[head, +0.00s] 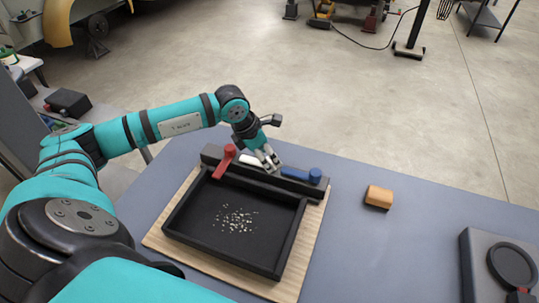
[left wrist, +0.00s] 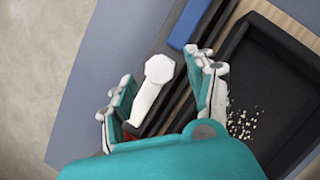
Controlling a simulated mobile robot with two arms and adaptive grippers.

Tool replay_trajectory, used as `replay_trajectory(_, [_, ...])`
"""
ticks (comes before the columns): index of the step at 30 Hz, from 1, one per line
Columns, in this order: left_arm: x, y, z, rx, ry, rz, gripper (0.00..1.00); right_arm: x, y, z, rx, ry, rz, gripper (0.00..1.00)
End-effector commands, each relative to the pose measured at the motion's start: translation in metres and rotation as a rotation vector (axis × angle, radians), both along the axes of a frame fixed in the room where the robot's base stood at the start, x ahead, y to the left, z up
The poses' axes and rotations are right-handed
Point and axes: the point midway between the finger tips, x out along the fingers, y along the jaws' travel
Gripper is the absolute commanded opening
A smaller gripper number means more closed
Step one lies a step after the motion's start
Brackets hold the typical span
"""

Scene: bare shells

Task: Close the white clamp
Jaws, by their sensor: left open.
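The white clamp (head: 250,160) sits on the black bar at the back edge of the tray, between the red and blue clamps. In the left wrist view the white clamp (left wrist: 154,88) shows a wide rounded head and a narrower lever. My left gripper (head: 268,162) is over the bar at the white clamp, fingers pointing down, and hides part of it. In the left wrist view my left gripper (left wrist: 168,86) is open, with one finger on each side of the white clamp. I cannot tell whether either finger touches it. My right gripper is not in view.
The red clamp (head: 225,161) has its lever raised; the blue clamp (head: 302,176) lies along the bar. The black tray (head: 232,256) with small pale bits rests on a wooden board (head: 160,240). An orange block (head: 379,197) and a grey fixture (head: 482,265) stand to the right.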

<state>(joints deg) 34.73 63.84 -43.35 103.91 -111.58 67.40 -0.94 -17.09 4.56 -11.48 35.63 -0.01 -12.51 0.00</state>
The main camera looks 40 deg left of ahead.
Motion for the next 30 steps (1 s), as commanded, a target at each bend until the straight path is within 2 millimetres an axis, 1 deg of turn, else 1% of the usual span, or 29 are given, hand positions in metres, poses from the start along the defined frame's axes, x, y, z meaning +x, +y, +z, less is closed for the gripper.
replay_trajectory(3, [0.005,-0.003,-0.012,-0.002,0.001,0.0,0.57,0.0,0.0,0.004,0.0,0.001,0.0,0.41])
replay_trajectory(6, [0.006,-0.004,-0.018,0.0,0.001,0.001,0.57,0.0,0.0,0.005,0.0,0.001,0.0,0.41])
replay_trajectory(15, [0.007,-0.004,-0.02,0.0,0.0,0.0,0.57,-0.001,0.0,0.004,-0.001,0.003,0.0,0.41])
replay_trajectory(17, [0.007,-0.004,-0.02,0.0,0.0,0.0,0.5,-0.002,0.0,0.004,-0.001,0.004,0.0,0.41])
replay_trajectory(28, [0.007,-0.004,-0.02,0.0,0.0,0.0,0.02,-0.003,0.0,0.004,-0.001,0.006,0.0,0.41])
replay_trajectory(30, [0.007,-0.004,-0.02,-0.001,-0.001,0.0,0.0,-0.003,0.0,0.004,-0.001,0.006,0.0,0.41])
